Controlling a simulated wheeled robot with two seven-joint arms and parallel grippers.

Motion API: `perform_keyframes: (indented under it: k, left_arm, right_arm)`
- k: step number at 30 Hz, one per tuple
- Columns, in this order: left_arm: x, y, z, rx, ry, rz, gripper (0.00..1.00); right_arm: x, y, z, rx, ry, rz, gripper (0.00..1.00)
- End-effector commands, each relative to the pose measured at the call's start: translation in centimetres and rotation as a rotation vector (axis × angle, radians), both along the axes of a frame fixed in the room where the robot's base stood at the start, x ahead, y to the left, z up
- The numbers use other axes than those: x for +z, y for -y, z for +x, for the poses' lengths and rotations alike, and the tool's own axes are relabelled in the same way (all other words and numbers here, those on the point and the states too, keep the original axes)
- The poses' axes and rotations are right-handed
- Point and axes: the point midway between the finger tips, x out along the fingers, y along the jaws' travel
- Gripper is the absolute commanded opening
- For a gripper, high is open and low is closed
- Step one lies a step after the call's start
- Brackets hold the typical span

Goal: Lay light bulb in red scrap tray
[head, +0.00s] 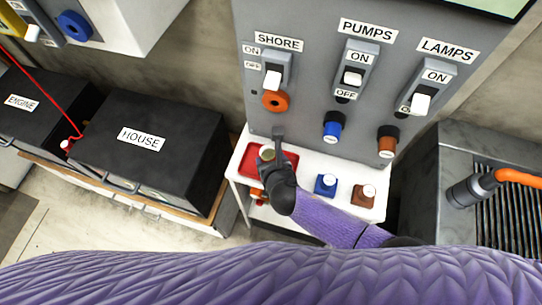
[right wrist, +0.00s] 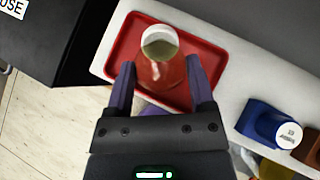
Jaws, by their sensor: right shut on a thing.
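The light bulb (right wrist: 160,45) shows a pale, round rim at its upper end and a see-through body with red showing through. My right gripper (right wrist: 161,75) is shut on it, one finger on each side. In the head view the bulb (head: 266,153) is partly hidden by my right gripper (head: 273,152). The red scrap tray (head: 250,163) lies directly behind and below the bulb; its raised rim also shows in the right wrist view (right wrist: 216,62). I cannot tell whether the bulb touches the tray floor. My left gripper is not in view.
The tray sits on a white shelf (head: 305,205) below a grey switch panel (head: 310,100). A blue block (head: 325,186) and a brown block (head: 363,195) with white-topped parts stand right of the tray. A black HOUSE box (head: 180,120) stands to the left.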

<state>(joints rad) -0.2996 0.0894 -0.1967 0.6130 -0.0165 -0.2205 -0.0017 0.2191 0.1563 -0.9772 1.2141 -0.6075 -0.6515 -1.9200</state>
Motion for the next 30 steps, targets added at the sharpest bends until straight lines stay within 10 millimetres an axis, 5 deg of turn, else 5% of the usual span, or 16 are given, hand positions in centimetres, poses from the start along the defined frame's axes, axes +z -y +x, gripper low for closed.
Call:
perform_keyframes:
  k: [14, 15, 19, 30]
  left_arm:
    - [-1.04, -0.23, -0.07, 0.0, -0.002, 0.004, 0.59]
    - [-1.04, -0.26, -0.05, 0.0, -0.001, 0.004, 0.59]
    - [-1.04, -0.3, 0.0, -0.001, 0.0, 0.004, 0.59]
    - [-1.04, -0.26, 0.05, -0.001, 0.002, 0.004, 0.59]
  right_arm:
    - [-1.27, -0.02, 0.0, 0.0, 0.0, 0.0, 0.55]
    - [-1.27, -0.02, 0.0, 0.0, 0.0, 0.0, 0.76]
    - [-1.27, -0.02, 0.0, 0.0, 0.0, 0.0, 1.0]
    - [-1.29, -0.01, -0.02, 0.0, 0.0, 0.0, 1.0]
